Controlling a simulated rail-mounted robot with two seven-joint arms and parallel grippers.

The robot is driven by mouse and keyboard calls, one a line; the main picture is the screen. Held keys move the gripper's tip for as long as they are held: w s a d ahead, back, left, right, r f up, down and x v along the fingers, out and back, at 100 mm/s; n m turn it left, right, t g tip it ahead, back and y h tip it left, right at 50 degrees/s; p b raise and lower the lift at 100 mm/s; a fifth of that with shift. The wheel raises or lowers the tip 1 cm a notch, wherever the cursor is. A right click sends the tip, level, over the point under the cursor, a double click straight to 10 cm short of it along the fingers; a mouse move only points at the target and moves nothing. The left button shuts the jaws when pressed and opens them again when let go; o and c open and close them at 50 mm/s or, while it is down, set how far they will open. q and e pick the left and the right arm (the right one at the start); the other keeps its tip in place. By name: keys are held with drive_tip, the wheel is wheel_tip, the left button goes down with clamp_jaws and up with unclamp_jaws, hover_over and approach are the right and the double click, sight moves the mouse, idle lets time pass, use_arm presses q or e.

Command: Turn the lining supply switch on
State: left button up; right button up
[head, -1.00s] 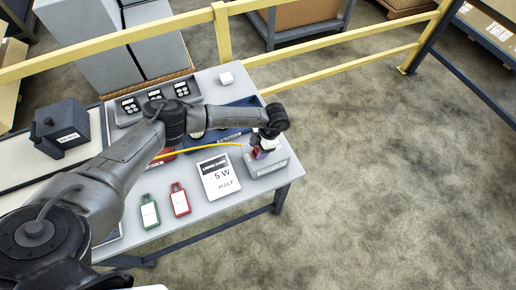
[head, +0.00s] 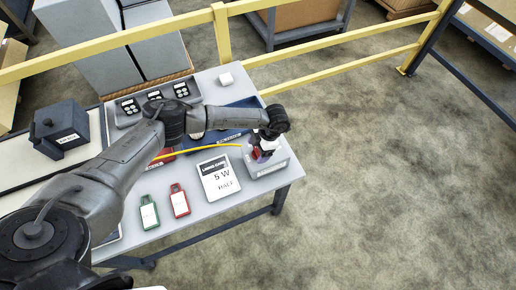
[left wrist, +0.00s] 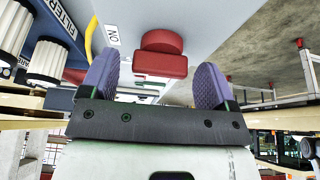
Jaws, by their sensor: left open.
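The lining supply switch appears to be the red rotary knob (left wrist: 160,55) on a grey box, with a white "ON" label (left wrist: 112,36) to its left in the left wrist view. The grey box (head: 275,167) stands at the table's right end in the head view, a yellow cable running to it. My left gripper (head: 262,152) is at the box. Its purple fingers (left wrist: 156,75) are open, one to each side of the red knob in the picture; contact cannot be told. The gripper largely hides the knob in the head view. My right gripper is not in view.
A "5 W HALF" card (head: 219,177), a red tag (head: 179,201) and a green tag (head: 149,213) lie beside the box. White filters (left wrist: 48,62) stand in a blue tray (left wrist: 70,15). A yellow rail (head: 330,70) runs behind the table.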

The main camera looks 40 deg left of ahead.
use_arm(q)
drive_tip(key=v, duration=1.4)
drive_tip(key=shift+d+f, duration=0.1)
idle(0.3)
